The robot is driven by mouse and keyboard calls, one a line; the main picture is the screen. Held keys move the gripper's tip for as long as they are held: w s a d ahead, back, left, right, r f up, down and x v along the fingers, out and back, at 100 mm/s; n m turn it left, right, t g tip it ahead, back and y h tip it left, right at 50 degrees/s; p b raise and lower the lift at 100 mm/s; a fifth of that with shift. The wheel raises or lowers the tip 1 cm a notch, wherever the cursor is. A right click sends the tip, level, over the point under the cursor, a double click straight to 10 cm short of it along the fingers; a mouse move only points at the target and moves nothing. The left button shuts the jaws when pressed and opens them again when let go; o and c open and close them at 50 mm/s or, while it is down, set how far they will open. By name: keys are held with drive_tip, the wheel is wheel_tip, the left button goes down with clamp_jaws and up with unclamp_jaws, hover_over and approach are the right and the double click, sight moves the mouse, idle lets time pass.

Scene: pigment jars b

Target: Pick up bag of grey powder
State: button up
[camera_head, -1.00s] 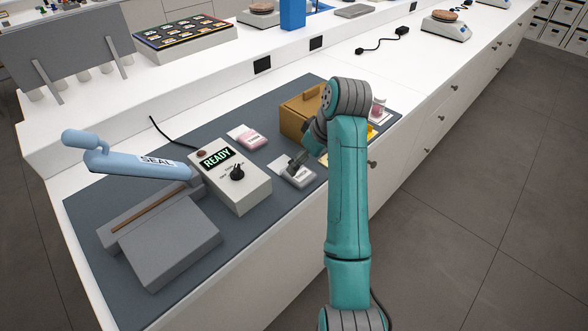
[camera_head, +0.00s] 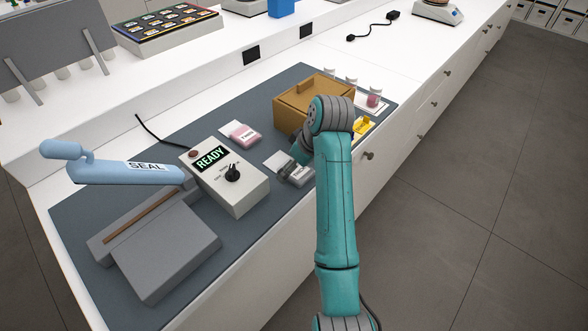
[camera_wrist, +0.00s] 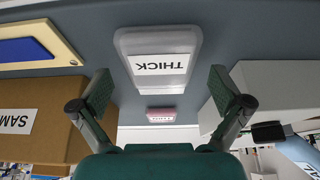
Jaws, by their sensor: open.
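The bag of grey powder (camera_head: 298,178) lies on the grey mat between the sealer's control box and the brown box, partly hidden by my gripper in the head view. In the wrist view the bag (camera_wrist: 158,42) is pale grey with a white label reading THICK. My gripper (camera_wrist: 166,88) is open, with one finger to each side of the bag's near end in that view. The bag's far part extends beyond the fingertips. In the head view my gripper (camera_head: 302,150) is low over the bag.
A pink bag (camera_head: 240,134) lies behind, also in the wrist view (camera_wrist: 161,115). The brown box (camera_head: 300,100) is close on one side, the READY control box (camera_head: 240,190) on the other. The blue-handled sealer (camera_head: 160,240) stands at left. Small jars (camera_head: 374,97) stand behind.

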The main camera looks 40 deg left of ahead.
drive_tip(key=shift+f, duration=0.25)
idle(0.4)
drive_tip(key=c, duration=1.3)
